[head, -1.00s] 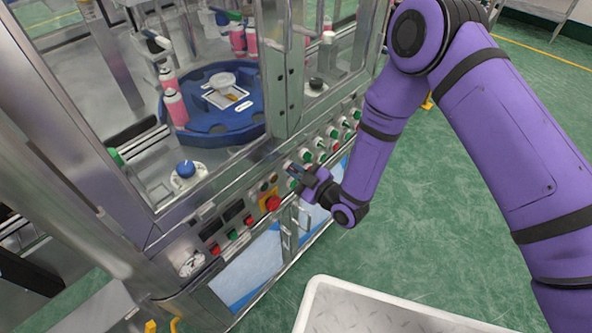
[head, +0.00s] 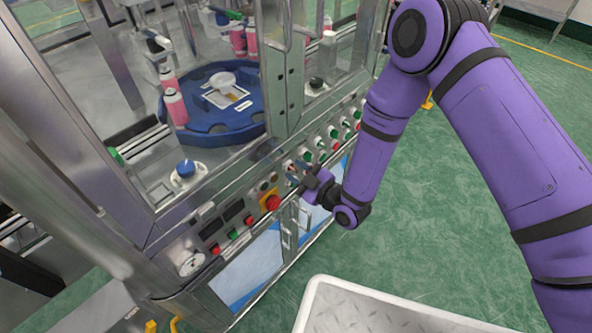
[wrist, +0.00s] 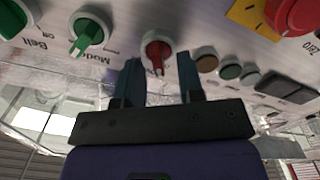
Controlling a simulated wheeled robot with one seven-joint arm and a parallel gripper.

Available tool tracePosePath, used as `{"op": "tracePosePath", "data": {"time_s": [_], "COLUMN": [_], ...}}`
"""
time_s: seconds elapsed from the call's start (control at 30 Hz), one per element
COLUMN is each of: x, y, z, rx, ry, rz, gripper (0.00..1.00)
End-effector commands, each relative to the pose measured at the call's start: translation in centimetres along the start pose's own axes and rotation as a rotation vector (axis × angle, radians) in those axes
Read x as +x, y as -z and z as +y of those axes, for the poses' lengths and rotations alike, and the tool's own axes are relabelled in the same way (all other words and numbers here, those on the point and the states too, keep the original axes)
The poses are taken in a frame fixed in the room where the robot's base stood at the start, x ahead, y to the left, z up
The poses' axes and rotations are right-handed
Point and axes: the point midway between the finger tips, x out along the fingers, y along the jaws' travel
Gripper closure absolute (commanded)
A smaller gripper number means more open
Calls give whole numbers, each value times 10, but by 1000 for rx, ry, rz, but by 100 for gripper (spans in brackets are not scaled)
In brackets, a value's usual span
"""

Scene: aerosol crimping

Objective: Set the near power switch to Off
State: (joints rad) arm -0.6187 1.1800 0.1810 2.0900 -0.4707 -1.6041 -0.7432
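In the wrist view a red rotary switch (wrist: 157,50) with a small lever sits on the silver panel, its lever pointing down toward my gripper. My gripper (wrist: 159,66) is open, with one dark finger to each side of the red switch's lower part. I cannot tell whether the fingers touch it. The label beneath this switch is hidden, so I cannot read whether it is the power switch. In the head view my gripper (head: 298,175) is at the front panel, and it covers the red switch there.
A green Mode switch (wrist: 90,32) and a green Belt switch (wrist: 14,18) lie left of the red switch. Small round buttons (wrist: 230,71) and a red emergency stop (wrist: 296,14) lie right. A white tray (head: 320,291) stands at the front. Green floor is open on the right.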

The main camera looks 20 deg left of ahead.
Motion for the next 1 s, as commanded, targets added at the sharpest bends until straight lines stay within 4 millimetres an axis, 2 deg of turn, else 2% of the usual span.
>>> {"op": "tracePosePath", "data": {"time_s": [0.5,0.7,1.0], "x": [-86,-101,-103], "y": [-1,0,0], "z": [0,0,0], "rx": [1,0,0], "ry": [0,0,0], "rz": [-3,-2,-1], "gripper": [65,65,65]}}
